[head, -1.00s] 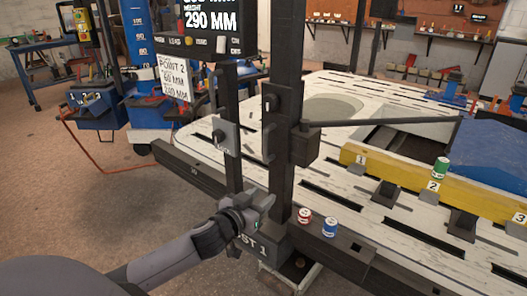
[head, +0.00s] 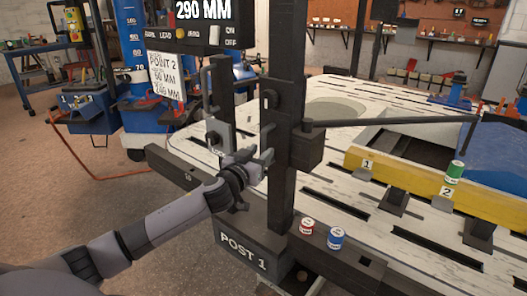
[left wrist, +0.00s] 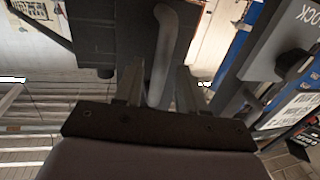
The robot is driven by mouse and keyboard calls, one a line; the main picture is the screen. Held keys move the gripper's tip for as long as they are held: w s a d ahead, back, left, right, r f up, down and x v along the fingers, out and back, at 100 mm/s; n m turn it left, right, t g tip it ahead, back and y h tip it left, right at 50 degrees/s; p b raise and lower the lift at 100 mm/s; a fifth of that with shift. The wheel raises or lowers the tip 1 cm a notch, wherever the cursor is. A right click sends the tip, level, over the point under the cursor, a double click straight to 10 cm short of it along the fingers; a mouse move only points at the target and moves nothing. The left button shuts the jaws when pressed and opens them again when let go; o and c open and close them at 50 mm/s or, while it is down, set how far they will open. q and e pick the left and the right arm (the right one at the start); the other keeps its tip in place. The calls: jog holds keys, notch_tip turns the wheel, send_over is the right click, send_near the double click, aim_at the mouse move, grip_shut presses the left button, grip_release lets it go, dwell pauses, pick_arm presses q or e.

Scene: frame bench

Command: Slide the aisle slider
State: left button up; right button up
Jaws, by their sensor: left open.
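My left gripper (head: 262,158) is open at the left side of the dark upright of Post 1 (head: 287,85). In the left wrist view a grey bent handle (left wrist: 164,45) stands between the two open fingers, in front of a dark body; I cannot tell whether the fingers touch it. A grey plate with a dark knob (head: 218,135) sits on the thinner upright to the left of the gripper. No label names the aisle slider, so I cannot tell which of these parts it is. My right gripper is not in view.
A red can (head: 307,227) and a blue can (head: 336,238) stand on the dark beam right of the post. A yellow beam (head: 410,178) carries a green can (head: 454,172). A dark rod (head: 390,121) extends right from the post. A display (head: 205,22) hangs above.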

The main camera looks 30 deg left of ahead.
aim_at(263, 130)
pick_arm(q)
jog(key=shift+w+a, duration=0.1)
jog(key=shift+w, duration=1.15)
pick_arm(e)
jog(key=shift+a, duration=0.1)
pick_arm(q)
jog(key=shift+c, duration=0.3)
grip_shut()
jog(key=shift+r+p, duration=0.55)
jog(key=shift+r, duration=0.1)
notch_tip(263, 130, up, 5)
jog(key=p, duration=0.4)
jog(key=shift+f, duration=0.15)
notch_tip(263, 130, up, 8)
jog(key=p, duration=0.7)
notch_tip(263, 130, up, 10)
jog(key=p, duration=0.9)
jog(key=shift+r, duration=0.2)
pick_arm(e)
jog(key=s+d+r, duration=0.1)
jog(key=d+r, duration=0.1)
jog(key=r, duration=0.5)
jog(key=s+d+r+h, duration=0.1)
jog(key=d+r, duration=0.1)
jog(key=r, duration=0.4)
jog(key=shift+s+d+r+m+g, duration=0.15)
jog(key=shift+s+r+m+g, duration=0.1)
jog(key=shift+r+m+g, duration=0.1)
pick_arm(q)
jog(key=shift+a, duration=0.1)
